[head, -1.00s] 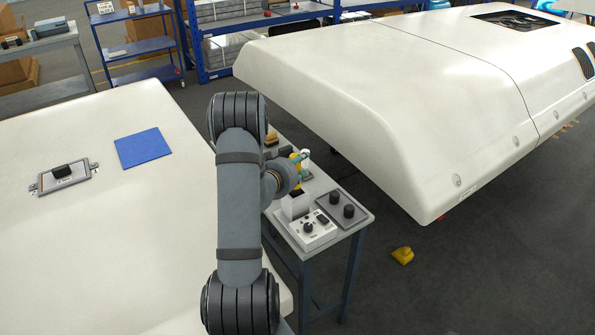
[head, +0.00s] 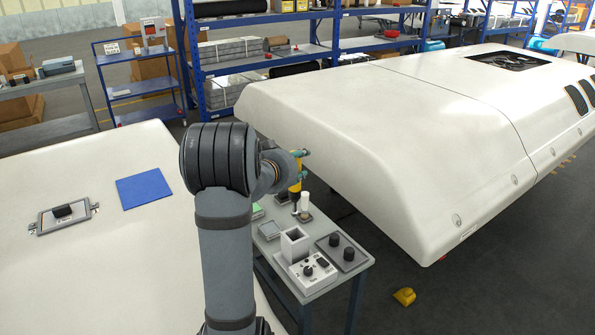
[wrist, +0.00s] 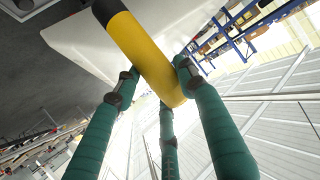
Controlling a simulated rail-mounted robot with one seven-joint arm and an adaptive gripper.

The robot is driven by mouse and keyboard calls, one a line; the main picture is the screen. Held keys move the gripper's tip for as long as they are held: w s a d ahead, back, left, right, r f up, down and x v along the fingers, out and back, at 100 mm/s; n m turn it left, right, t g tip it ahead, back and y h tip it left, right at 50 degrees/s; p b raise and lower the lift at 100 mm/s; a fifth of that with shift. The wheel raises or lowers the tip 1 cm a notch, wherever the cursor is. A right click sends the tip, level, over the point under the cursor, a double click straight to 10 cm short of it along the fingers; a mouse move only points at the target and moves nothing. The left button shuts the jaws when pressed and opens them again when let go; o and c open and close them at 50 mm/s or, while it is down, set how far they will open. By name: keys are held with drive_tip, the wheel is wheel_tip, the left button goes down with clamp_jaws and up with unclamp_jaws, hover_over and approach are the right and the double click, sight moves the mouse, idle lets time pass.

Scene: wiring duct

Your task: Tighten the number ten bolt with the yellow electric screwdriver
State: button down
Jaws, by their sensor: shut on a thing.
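The yellow electric screwdriver (head: 295,188) is held above the small table, partly hidden by my arm in the head view. In the wrist view the screwdriver (wrist: 143,52) lies across the picture, yellow with a black end at the top. My gripper (wrist: 160,85) has three teal fingers closed around its yellow body. My gripper (head: 301,165) also shows in the head view, at the right of my arm. Small round fittings (head: 457,220) sit along the side of the large white panel at the right. I cannot read any number, so the number ten bolt cannot be told.
The small table (head: 328,283) carries an open grey box (head: 295,244), a control box with dark knobs (head: 307,272) and a plate with two black knobs (head: 342,251). A blue mat (head: 144,191) lies on the left white panel. A yellow object (head: 404,297) lies on the floor.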

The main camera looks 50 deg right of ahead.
drive_tip(key=shift+r, duration=0.1)
wheel_tip(320, 180, up, 12)
drive_tip(key=p, duration=1)
drive_tip(key=shift+f+p, duration=0.25)
drive_tip(key=shift+p, duration=0.15)
drive_tip(key=shift+f, duration=0.15)
